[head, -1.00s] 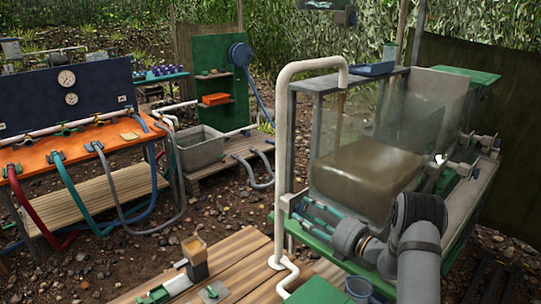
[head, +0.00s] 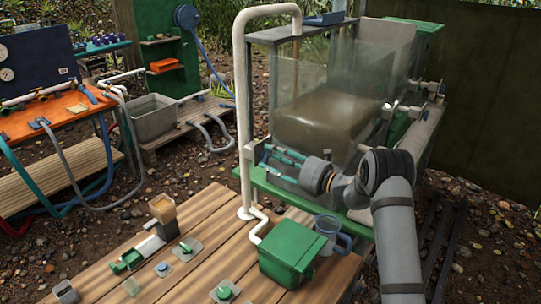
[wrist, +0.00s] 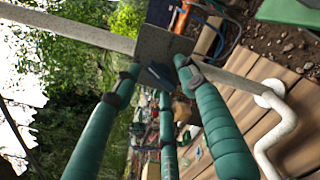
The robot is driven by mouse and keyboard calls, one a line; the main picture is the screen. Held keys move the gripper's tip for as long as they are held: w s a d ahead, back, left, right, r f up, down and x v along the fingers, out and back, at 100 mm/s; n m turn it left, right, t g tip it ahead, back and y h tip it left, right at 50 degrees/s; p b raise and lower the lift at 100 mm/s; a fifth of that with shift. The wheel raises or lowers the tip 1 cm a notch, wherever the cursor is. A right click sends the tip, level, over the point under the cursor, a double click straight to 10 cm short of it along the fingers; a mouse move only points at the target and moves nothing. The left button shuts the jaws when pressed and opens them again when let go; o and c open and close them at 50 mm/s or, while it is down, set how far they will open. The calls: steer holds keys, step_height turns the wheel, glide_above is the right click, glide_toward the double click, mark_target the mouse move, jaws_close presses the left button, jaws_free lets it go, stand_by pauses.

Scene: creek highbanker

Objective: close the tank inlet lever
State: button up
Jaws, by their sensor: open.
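A glass-walled tank (head: 320,110) with murky brown contents stands right of centre in the head view. A white pipe (head: 243,110) rises beside it and bends over its top. Metal valve fittings with handles (head: 390,110) sit on its right side. I cannot tell which handle is the tank inlet lever. My gripper (head: 268,155), with several teal fingers, is low at the tank's front left, close to the frame. In the wrist view my gripper (wrist: 160,78) has its fingers spread, with nothing held between them. A grey plate (wrist: 165,43) shows just beyond the fingertips; contact is unclear.
An orange bench (head: 50,115) with hoses and a grey basin (head: 153,118) stand left. Gravel ground between is open.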

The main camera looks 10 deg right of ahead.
steer(key=shift+w+a, duration=0.35)
steer(key=shift+c, duration=0.2)
jaws_close()
